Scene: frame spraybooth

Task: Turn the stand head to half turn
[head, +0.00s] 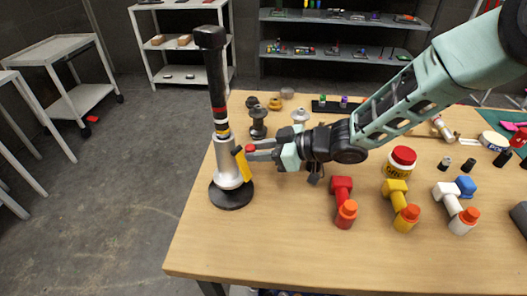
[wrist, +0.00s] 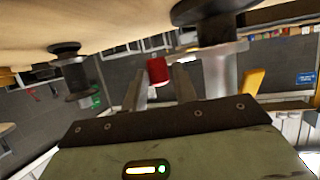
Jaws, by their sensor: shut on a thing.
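The stand (head: 229,165) rises upright from a round black base (head: 231,195) at the table's left edge. It has a silver lower post, coloured bands and a long black upper part with a black head (head: 209,38) on top. A yellow piece (head: 243,164) sticks out tilted on its right side. My gripper (head: 251,150) reaches in from the right and is shut on a small red knob beside the post. The wrist view shows the red knob (wrist: 157,71) between the fingers, the silver post (wrist: 219,73) just right of them, and the yellow piece (wrist: 253,82) farther right.
Dark and pale spool-like parts (head: 258,122) stand behind my gripper. Red (head: 341,190), yellow (head: 395,193) and white (head: 447,197) fittings and a red-lidded jar (head: 400,162) stand on the table (head: 290,250). The front of the table is clear. Shelves and carts stand behind and left.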

